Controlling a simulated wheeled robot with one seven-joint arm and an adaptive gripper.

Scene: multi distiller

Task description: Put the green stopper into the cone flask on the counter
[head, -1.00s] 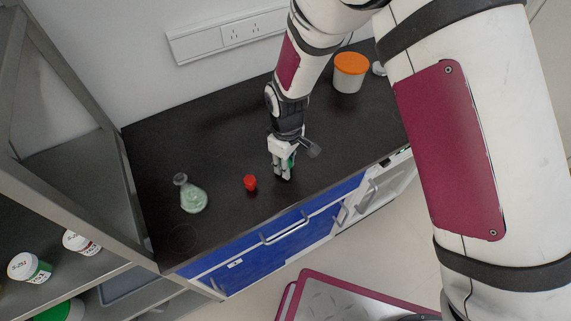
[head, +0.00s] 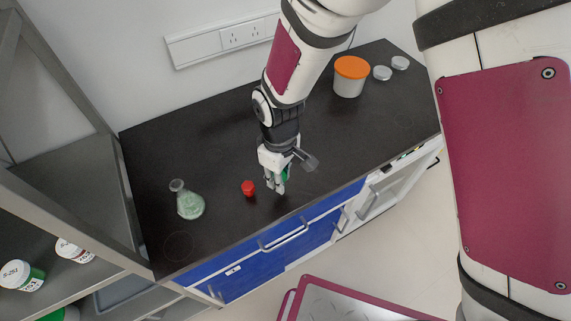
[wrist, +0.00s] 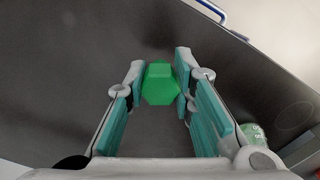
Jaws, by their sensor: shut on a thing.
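The green stopper (wrist: 160,84) is held between the fingertips of my gripper (wrist: 160,80) in the wrist view. In the head view my gripper (head: 277,184) hangs over the dark counter, and only a little green shows between its fingers. In the wrist view a part of the flask (wrist: 253,133) shows at the lower right.
A small red stopper (head: 248,188) stands on the counter between the flask and my gripper. A white tub with an orange lid (head: 351,68) and two grey lids (head: 382,73) are at the back right. A grey shelf (head: 70,215) borders the counter on the left.

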